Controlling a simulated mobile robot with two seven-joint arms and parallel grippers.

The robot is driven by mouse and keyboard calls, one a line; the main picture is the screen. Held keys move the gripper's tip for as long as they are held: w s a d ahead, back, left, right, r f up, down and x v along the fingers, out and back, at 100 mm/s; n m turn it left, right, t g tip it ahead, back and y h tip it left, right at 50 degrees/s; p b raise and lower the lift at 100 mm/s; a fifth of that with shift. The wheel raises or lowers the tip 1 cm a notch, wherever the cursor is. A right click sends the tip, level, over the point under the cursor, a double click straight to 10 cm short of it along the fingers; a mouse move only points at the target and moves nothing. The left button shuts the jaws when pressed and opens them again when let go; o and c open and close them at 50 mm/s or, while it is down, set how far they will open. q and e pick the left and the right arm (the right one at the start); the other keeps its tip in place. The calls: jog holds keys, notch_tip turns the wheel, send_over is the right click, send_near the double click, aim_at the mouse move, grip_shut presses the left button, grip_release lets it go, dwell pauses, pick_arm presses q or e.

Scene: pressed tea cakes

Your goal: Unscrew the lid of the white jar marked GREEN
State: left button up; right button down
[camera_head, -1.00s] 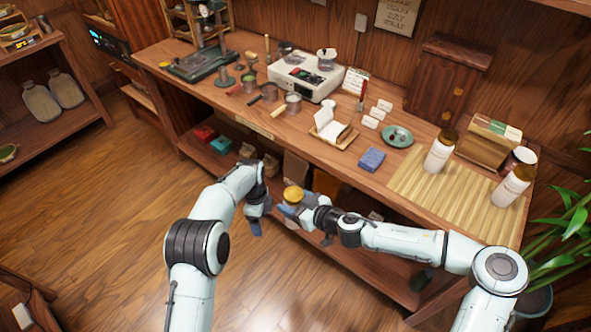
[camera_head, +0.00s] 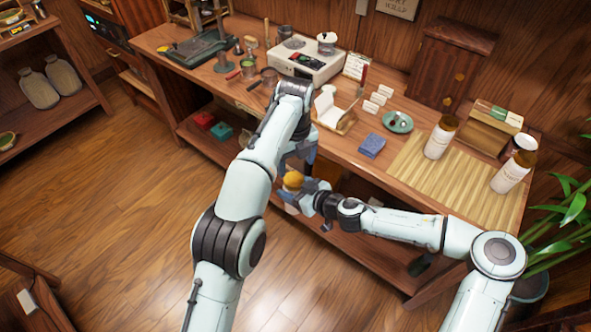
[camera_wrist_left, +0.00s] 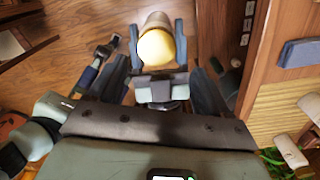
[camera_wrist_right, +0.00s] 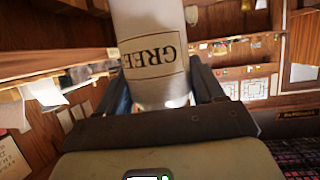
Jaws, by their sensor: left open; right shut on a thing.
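The white jar marked GREEN fills the middle of the right wrist view (camera_wrist_right: 158,85), its label upside down there with only "GREE" readable. My right gripper (camera_head: 298,190) is shut on the jar's body and holds it in the air in front of the counter. The jar's yellow lid (camera_head: 292,180) is on top; it also shows in the left wrist view (camera_wrist_left: 157,48). My left gripper (camera_head: 299,158) is open and empty just above and beside the lid. Its spread fingers (camera_wrist_left: 168,80) show in the left wrist view, with the lid beyond them. I see no contact with the lid.
The wooden counter (camera_head: 300,118) lies just beyond both grippers. On it are a blue block (camera_head: 372,145), a green dish (camera_head: 397,122), a bamboo mat (camera_head: 460,195) and two white jars with brown lids (camera_head: 437,140) (camera_head: 508,175). The floor before the counter is clear.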

aim_at(297, 178)
pick_arm(q)
notch_tip(297, 178, down, 6)
jog(key=shift+r, duration=0.1)
dwell(0.4)
jog(key=c, duration=1.1)
jog(key=n, duration=0.5)
jog(key=shift+w+d+n, duration=0.1)
jog(key=shift+d+n, duration=0.05)
jog(key=shift+n, duration=0.15)
jog(key=n, duration=0.4)
jog(key=shift+w+n, duration=0.1)
jog(key=shift+n, duration=0.3)
jog(key=shift+r, duration=0.1)
